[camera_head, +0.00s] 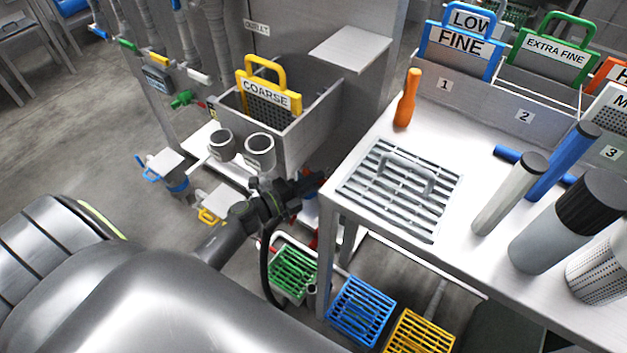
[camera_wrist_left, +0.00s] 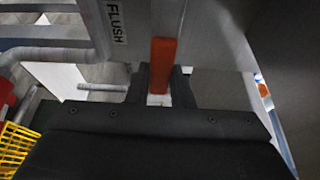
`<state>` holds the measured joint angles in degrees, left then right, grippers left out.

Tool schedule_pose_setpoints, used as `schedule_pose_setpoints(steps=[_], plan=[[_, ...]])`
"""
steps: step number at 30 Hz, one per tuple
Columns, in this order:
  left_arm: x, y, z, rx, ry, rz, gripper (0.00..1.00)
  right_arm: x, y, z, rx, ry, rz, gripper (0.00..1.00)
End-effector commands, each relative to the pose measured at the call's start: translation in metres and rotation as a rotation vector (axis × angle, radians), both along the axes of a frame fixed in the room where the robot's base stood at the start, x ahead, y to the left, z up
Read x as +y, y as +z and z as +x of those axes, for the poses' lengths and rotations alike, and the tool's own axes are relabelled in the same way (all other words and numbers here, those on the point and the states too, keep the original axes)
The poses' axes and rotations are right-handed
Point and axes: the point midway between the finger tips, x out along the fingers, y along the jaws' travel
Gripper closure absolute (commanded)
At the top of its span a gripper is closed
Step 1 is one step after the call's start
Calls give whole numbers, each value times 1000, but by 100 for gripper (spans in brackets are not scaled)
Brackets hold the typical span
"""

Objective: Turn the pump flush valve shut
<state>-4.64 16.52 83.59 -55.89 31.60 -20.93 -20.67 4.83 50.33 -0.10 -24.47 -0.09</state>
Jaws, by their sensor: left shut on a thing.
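The flush valve's red-orange handle (camera_wrist_left: 162,60) stands out in the left wrist view, beside a white label reading FLUSH (camera_wrist_left: 116,22). My left gripper (camera_wrist_left: 158,86) has one dark finger on each side of the handle and is shut on it. In the head view my left gripper (camera_head: 316,181) reaches in from the left, low beside the corner of the metal table. The valve body and its pipe connection are mostly hidden there by the gripper and the table. My right gripper is not in view.
The metal table (camera_head: 374,243) holds a slotted grate, an orange-handled tool and several cylinders. Its edge and leg are close to my left gripper. A sink with a COARSE screen (camera_head: 268,97) stands behind.

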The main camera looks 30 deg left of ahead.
Motion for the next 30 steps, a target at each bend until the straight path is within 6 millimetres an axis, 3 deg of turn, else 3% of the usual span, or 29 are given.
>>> schedule_pose_setpoints(steps=[6,7,11,24,30], plan=[[0,-2,-1,2,0,7,100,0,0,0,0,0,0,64],[0,-2,-1,2,0,7,76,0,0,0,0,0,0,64],[0,-2,-1,2,1,4,59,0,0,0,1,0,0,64],[1,-1,-2,1,0,3,58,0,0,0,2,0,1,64],[12,-3,-22,4,1,6,58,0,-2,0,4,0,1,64]])
